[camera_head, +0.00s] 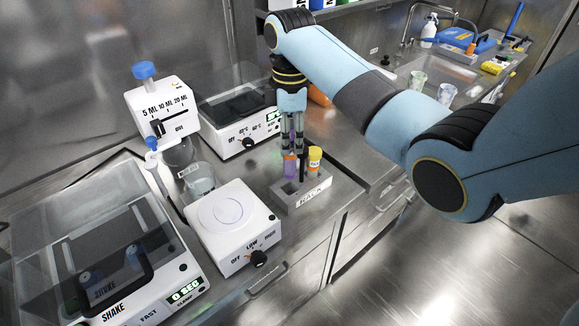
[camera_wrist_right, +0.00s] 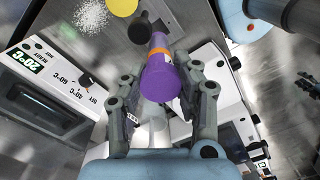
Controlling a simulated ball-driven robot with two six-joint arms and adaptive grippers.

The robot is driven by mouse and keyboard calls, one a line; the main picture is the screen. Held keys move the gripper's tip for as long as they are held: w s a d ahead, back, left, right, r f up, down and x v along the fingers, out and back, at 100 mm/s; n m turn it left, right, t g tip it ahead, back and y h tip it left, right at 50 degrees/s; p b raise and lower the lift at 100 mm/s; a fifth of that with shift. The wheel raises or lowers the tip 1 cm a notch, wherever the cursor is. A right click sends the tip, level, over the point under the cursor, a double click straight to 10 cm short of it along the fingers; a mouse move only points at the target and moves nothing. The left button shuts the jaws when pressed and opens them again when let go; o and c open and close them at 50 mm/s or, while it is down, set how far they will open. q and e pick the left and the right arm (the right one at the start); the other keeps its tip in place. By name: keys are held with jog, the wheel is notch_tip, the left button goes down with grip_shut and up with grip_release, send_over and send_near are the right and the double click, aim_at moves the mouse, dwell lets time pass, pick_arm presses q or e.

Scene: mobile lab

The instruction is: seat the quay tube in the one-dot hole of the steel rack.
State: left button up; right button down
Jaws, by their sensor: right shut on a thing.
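My right gripper (camera_head: 291,150) points down over the small steel rack (camera_head: 311,197) and is shut on a purple tube (camera_head: 290,167). In the right wrist view the purple tube (camera_wrist_right: 163,83) with an orange band sits between the fingers (camera_wrist_right: 160,105). No name is readable on it, so I cannot tell if it is the quay tube. Its lower end is close to the rack's top; I cannot tell if it is in a hole. The dot marks are not readable.
A white hotplate (camera_head: 232,222) stands left of the rack, with a glass beaker (camera_head: 198,180) behind it. A shaker (camera_head: 105,255) fills the front left. A heating box (camera_head: 238,122) is behind. The counter's front edge is near the rack. A sink (camera_head: 440,72) is at back right.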

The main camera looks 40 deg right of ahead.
aim_at(290, 166)
notch_tip(290, 166, down, 4)
jog(key=shift+r, duration=0.2)
jog(key=shift+f, duration=0.3)
notch_tip(290, 166, down, 4)
jog(key=shift+r, duration=0.25)
jog(key=shift+f, duration=0.35)
pick_arm(q)
jog(key=shift+w+f, duration=0.1)
jog(key=shift+w, duration=0.45)
jog(key=shift+f+b, duration=0.1)
jog(key=shift+b, duration=0.2)
pick_arm(e)
jog(key=c, duration=1)
grip_release()
jog(key=shift+f, duration=0.1)
pick_arm(q)
jog(key=shift+s+a, duration=0.1)
